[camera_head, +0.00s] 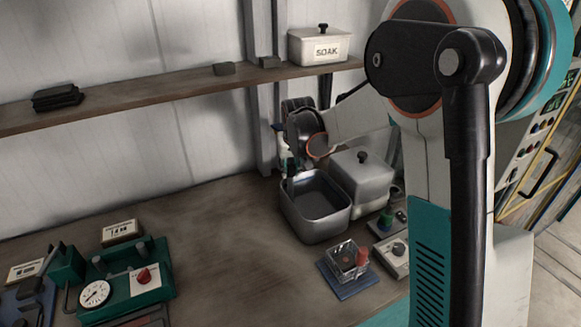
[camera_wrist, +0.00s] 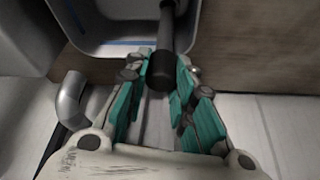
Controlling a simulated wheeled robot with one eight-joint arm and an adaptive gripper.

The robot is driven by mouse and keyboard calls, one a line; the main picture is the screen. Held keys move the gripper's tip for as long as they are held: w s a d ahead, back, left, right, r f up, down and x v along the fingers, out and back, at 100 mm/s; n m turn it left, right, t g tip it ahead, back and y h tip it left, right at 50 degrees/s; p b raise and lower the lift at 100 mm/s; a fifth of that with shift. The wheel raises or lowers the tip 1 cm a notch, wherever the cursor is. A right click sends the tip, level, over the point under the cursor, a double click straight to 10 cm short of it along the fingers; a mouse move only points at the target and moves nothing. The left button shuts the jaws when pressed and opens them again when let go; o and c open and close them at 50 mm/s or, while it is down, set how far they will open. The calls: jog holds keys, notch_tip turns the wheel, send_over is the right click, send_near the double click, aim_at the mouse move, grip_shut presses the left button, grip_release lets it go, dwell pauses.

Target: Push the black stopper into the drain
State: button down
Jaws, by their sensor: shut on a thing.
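An open grey metal basin (camera_head: 318,233) stands on the bench, with its inside partly in view. In the wrist view, the basin (camera_wrist: 95,45) fills the top, with a blue line along its inner wall. My gripper (camera_wrist: 160,65) has teal-padded fingers closed around the dark, rod-like black stopper (camera_wrist: 161,72), which reaches up towards the basin. In the head view, my gripper (camera_head: 286,160) is at the basin's back left, small and partly hidden by my arm. The stopper's far end and the drain are not clearly visible.
A grey curved pipe (camera_wrist: 70,98) shows beside the basin in the wrist view. A lidded metal box (camera_head: 362,180) stands right of the basin. A clear container (camera_head: 347,262) on a blue base stands in front. A SOAK box (camera_head: 320,48) sits on the shelf. The bench middle is clear.

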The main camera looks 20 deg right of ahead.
jog(key=shift+f+b, duration=1.05)
jog(key=shift+f, duration=0.45)
dwell(0.4)
jog(key=c, duration=1.3)
grip_release()
jog(key=shift+r, duration=0.1)
jog(key=v, duration=1.2)
